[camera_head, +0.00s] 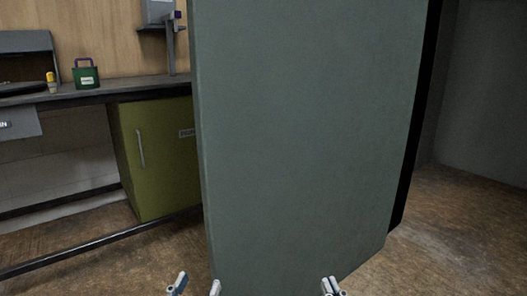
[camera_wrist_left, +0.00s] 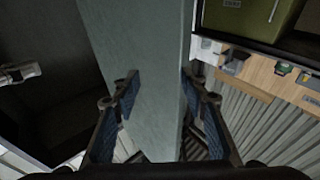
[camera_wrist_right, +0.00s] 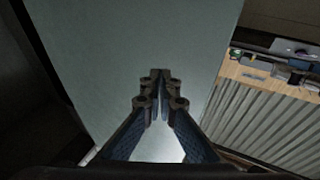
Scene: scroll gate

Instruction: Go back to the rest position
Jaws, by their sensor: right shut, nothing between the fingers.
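My left gripper (camera_head: 196,286) shows at the bottom edge of the head view, near the lower left corner of a large grey-green panel (camera_head: 305,130). Its fingers stand wide apart, and in the left wrist view the gripper (camera_wrist_left: 160,88) shows the panel behind the gap. It seems empty. My right gripper (camera_head: 332,287) is at the bottom of the head view, in front of the panel. In the right wrist view the fingertips of the right gripper (camera_wrist_right: 160,76) meet, with nothing between them. Most of both arms is out of the head view.
The upright panel fills the middle of the head view. To its left are a workbench (camera_head: 90,96), a green cabinet (camera_head: 150,160), a small green box (camera_head: 86,76) and a yellow-capped item (camera_head: 51,82). Brown floor (camera_head: 465,225) is open at the right.

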